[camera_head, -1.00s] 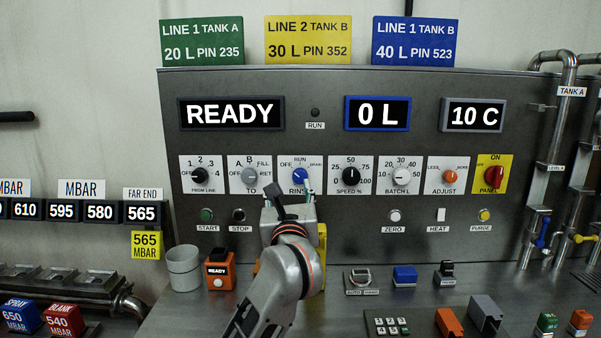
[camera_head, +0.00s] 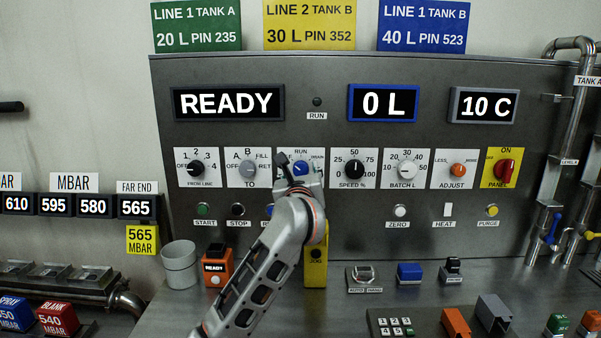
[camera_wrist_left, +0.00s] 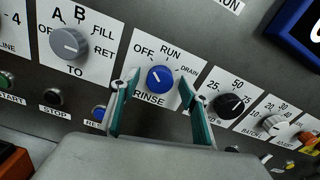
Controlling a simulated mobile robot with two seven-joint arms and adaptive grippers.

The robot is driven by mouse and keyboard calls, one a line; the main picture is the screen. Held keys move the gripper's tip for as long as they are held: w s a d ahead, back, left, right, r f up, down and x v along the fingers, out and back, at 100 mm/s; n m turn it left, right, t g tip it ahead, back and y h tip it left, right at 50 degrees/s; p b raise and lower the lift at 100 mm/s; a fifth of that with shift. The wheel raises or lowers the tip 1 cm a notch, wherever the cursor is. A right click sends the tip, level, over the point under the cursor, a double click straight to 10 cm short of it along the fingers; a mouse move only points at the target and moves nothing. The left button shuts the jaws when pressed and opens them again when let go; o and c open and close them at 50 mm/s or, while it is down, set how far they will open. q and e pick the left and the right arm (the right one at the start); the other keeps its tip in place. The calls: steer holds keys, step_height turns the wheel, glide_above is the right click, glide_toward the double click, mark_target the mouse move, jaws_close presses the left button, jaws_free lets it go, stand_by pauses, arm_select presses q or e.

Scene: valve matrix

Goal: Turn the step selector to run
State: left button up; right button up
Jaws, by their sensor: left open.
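The blue selector knob (camera_wrist_left: 159,78) is on a white plate marked OFF, RUN, DRAIN and RINSE in the left wrist view. Its white mark seems to point up and left, toward OFF. In the head view the knob (camera_head: 300,168) is partly hidden by my left gripper (camera_head: 299,163). My left gripper (camera_wrist_left: 159,82) is open, with one teal-padded finger on each side of the knob in the picture. I cannot tell whether the fingers touch it. The READY display (camera_head: 227,103) is lit above. My right gripper is not in view.
The grey TO knob (camera_wrist_left: 69,42) is left of the blue one, and the black SPEED knob (camera_wrist_left: 230,104) is right. Push buttons, including STOP (camera_wrist_left: 55,97), sit below. A grey cup (camera_head: 180,266) and an orange READY box (camera_head: 216,267) stand on the bench.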

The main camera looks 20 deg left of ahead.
arm_select(q)
steer(key=shift+w, duration=0.1)
steer(key=shift+c, duration=0.3)
steer(key=c, duration=1)
steer(key=shift+c, duration=0.2)
